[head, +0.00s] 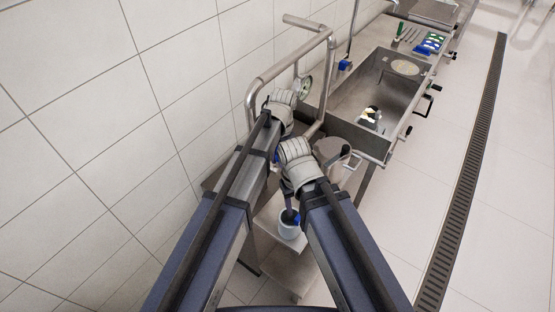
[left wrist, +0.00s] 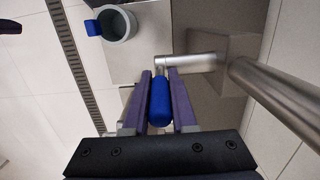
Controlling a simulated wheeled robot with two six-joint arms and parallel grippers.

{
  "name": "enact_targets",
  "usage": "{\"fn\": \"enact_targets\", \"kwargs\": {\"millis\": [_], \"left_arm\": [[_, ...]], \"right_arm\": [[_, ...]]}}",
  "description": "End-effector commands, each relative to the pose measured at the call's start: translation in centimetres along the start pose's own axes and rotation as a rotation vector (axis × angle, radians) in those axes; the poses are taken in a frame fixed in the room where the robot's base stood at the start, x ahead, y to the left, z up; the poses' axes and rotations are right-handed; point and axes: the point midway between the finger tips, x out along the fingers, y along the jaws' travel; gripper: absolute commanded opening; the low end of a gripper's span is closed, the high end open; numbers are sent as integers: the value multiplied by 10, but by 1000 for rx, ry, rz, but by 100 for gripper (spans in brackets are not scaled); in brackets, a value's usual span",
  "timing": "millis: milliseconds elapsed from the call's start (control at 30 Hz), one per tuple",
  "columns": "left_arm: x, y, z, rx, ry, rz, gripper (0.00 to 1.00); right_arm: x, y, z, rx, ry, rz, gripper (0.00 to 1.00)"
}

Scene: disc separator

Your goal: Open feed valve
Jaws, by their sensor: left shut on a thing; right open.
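The feed valve's blue handle (left wrist: 160,101) sits between the fingers of my left gripper (left wrist: 160,82) in the left wrist view. The gripper is shut on it. The handle's short metal stem joins a steel pipe stub (left wrist: 190,62). In the head view my left wrist hides most of this grip beside the bent pipework (head: 256,92). My right gripper (head: 289,196) is open, lower down, over a pale cup (head: 289,231). Its fingertips are partly hidden, and I cannot tell whether they touch the cup. The cup also shows in the left wrist view (left wrist: 133,25), with a blue piece at its rim.
A thick steel pipe (left wrist: 278,92) runs close on the right in the left wrist view. In the head view, a steel sink (head: 345,112) stands beyond my arms, with a gauge (head: 305,88) near the pipes. The tiled wall is close on the left; floor lies open at right.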

Motion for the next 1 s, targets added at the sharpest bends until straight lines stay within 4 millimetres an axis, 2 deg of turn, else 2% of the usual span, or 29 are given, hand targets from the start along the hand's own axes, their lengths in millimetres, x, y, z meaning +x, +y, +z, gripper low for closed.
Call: {"fn": "enact_targets", "kwargs": {"millis": [33,200,533,567,600,800,1000], "left_arm": [[1,-1,-9,2,-42,0,0],[2,0,-11,1,-140,0,0],[1,0,-8,0,-157,0,0],[1,0,-8,0,-157,0,26],[1,0,-8,0,-157,0,30],[1,0,-8,0,-156,0,53],[0,0,-8,0,-156,0,55]], "right_arm": [[3,0,0,0,0,0,55],[8,-1,0,-1,0,0,55],[7,-1,0,-2,0,0,55],[7,-1,0,-2,0,0,55],[7,-1,0,-2,0,0,55],[7,-1,0,-2,0,0,55],[7,-1,0,-2,0,0,55]]}}
